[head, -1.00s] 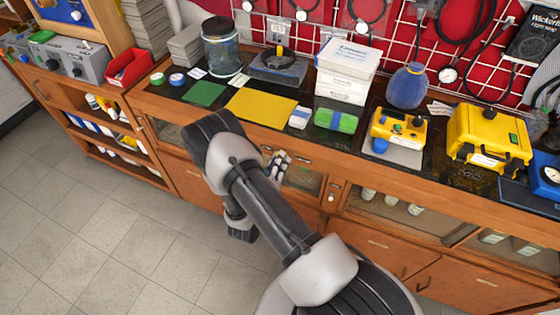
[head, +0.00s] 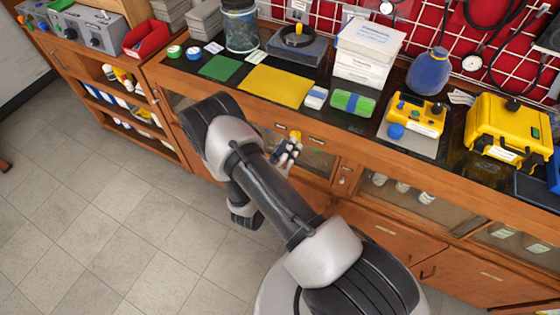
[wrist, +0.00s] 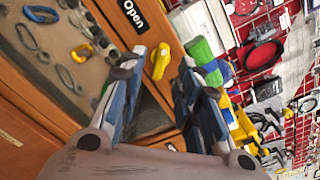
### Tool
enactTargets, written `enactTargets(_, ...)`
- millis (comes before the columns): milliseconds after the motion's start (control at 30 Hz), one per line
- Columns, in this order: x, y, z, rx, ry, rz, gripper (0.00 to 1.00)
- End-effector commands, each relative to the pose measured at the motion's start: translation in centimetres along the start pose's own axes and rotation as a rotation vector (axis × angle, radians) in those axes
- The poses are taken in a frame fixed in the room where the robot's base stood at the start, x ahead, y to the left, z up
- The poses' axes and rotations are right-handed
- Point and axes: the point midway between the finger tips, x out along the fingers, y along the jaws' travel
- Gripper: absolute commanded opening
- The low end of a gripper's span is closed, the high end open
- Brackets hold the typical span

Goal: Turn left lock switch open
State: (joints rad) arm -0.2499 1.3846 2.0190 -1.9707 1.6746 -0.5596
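A yellow lock switch (wrist: 161,60) shows in the wrist view on the wooden cabinet front, beside a black label reading "Open" (wrist: 133,14). It lies beyond and between the fingertips of my gripper (wrist: 162,70). The fingers are apart, one on each side of it in the picture, and nothing is held. Whether they touch it I cannot tell. In the head view my gripper (head: 286,155) is at the front of the bench below its top edge, with a small yellow piece (head: 295,136) just above it, probably the switch.
Glass-fronted compartments and wooden drawers line the front. The tiled floor (head: 90,220) is clear.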

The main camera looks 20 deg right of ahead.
Motion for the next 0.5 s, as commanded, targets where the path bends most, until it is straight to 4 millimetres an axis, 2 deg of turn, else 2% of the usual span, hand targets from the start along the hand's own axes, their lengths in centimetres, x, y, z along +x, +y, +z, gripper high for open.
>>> enactTargets(33, -1.3, 0.2, 0.1, -0.003, -0.005, 0.007, 0.31)
enactTargets(200, -5.0, 0.1, 0.1, -0.002, -0.005, 0.006, 0.31)
enactTargets(300, -6.6, 0.1, 0.1, -0.002, -0.004, 0.004, 0.31)
enactTargets(500, -8.3, 0.0, 0.0, 0.0, -0.001, 0.001, 0.31)
